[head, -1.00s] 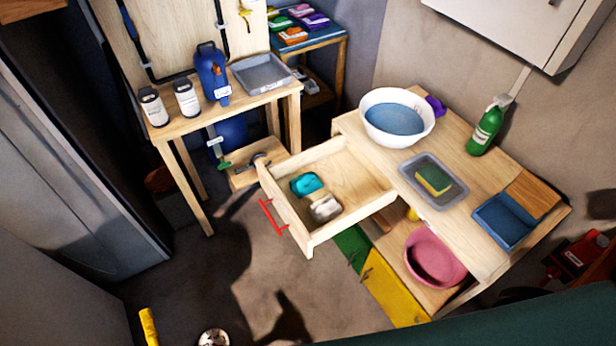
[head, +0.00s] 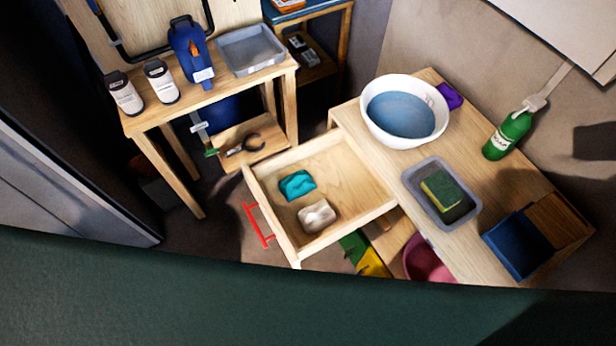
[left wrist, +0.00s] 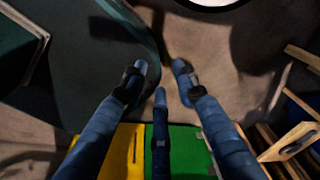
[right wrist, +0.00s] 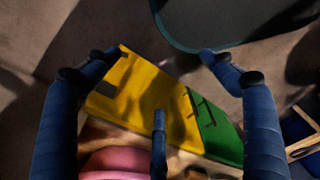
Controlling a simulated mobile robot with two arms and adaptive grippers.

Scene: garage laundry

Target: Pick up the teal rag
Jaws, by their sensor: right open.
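The teal rag (head: 297,185) lies crumpled in the open wooden drawer (head: 350,184), near the drawer's front left, in the head view. A whitish crumpled cloth (head: 317,215) lies beside it, apart from it. Neither gripper shows in the head view. In the left wrist view my left gripper (left wrist: 160,75) has its fingers apart by a modest gap with nothing between them. In the right wrist view my right gripper (right wrist: 160,65) is wide open and empty, with yellow and green panels beyond it. The rag is in neither wrist view.
The drawer has a red handle (head: 258,225). On the bench stand a white basin (head: 404,140), a grey tray with a sponge (head: 464,213), a green bottle (head: 508,135) and a blue tray (head: 517,245). A side table (head: 215,98) holds a blue jug (head: 190,55) and white containers.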

